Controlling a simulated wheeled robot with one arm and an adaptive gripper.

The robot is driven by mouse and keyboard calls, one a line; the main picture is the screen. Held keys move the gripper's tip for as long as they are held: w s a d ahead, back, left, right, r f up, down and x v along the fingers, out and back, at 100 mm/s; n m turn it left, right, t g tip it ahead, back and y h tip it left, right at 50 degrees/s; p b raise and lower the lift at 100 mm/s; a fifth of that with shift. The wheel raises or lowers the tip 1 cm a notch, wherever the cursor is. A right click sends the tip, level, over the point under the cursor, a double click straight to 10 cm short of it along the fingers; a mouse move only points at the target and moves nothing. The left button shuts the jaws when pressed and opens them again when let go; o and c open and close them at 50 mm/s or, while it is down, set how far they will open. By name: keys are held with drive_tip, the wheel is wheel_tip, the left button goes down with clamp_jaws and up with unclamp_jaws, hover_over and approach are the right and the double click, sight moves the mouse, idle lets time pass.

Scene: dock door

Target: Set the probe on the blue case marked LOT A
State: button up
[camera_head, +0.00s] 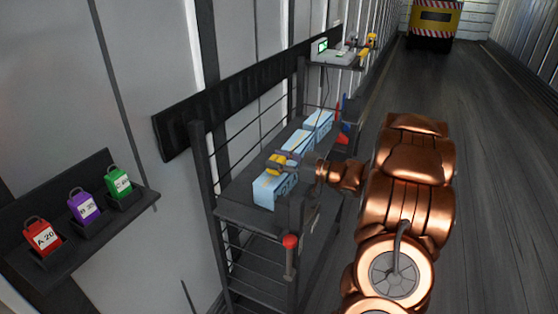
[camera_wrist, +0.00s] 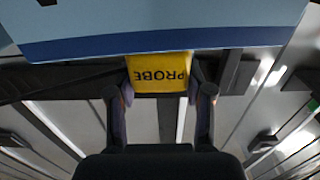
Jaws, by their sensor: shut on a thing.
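A yellow probe (camera_wrist: 158,72) with the upside-down word PROBE sits between the fingers of my gripper (camera_wrist: 159,98) in the wrist view. In the head view my gripper (camera_head: 284,160) is shut on the probe (camera_head: 274,168), just over the nearest light blue case (camera_head: 272,188). A blue case (camera_wrist: 160,35) fills the top of the wrist view, close to the probe; I cannot tell whether they touch. Two more light blue cases, the middle one (camera_head: 297,142) and the far one (camera_head: 318,123), stand behind it in a row. The case markings are too small to read.
The cases stand on a dark rack (camera_head: 236,213) with rails and posts. A red knob (camera_head: 290,241) is at its front. A device with a green screen (camera_head: 337,52) stands on a higher shelf.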

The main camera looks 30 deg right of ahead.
drive_tip(key=shift+f, duration=0.15)
drive_tip(key=o, duration=1.2)
drive_tip(key=shift+s+d+r, duration=0.1)
drive_tip(key=shift+s+r, duration=0.05)
drive_tip(key=shift+r, duration=0.05)
drive_tip(key=v, duration=1.1)
drive_tip(key=shift+s+d, duration=0.2)
drive_tip(key=shift+s, duration=0.15)
